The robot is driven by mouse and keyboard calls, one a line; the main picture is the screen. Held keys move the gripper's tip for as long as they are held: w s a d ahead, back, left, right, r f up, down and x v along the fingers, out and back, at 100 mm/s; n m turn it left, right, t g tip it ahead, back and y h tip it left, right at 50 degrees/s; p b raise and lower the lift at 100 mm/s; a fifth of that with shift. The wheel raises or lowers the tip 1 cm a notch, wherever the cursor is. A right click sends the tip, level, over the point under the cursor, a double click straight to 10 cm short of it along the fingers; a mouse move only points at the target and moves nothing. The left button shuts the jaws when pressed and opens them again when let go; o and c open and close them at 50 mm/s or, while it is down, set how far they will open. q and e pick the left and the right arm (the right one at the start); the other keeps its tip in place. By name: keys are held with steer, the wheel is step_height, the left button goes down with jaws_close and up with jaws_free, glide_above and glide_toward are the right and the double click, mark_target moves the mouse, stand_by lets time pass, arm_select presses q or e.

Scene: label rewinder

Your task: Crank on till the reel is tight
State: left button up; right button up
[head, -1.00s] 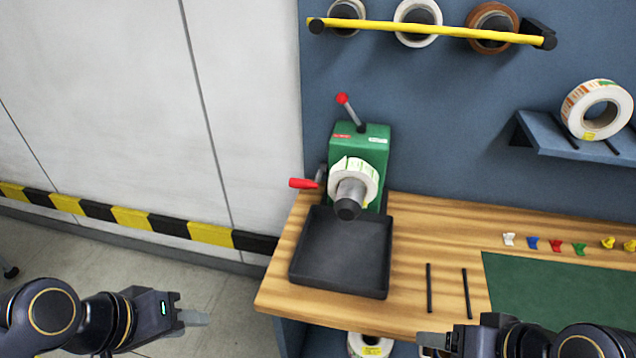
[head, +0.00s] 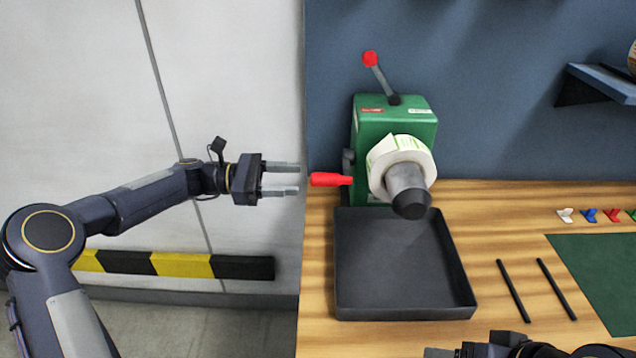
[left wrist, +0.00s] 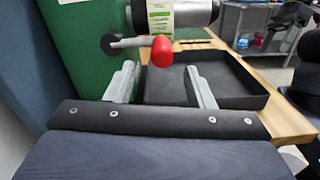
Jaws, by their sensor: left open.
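The green label rewinder (head: 395,120) stands on the wooden bench and carries a white label reel (head: 402,162) on a grey spindle. Its crank has a red handle (head: 331,180) pointing left. My left gripper (head: 299,180) is open and empty, its fingertips just left of the red handle. In the left wrist view the red handle (left wrist: 162,51) shows ahead, between and beyond the open fingers (left wrist: 165,85). A lever with a red knob (head: 370,58) rises from the top of the rewinder. My right arm shows at the bottom edge, its fingers barely in view (head: 440,351).
A black tray (head: 400,312) lies in front of the rewinder. Two black rods (head: 513,290), a green mat (head: 600,275) and small coloured clips (head: 589,215) lie to its right. A blue shelf (head: 600,82) juts from the back wall.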

mark_target(323, 179)
arm_select(q)
steer(key=d, duration=0.7)
steer(key=shift+s+d+r, duration=0.1)
steer(key=shift+d, duration=0.25)
jaws_close()
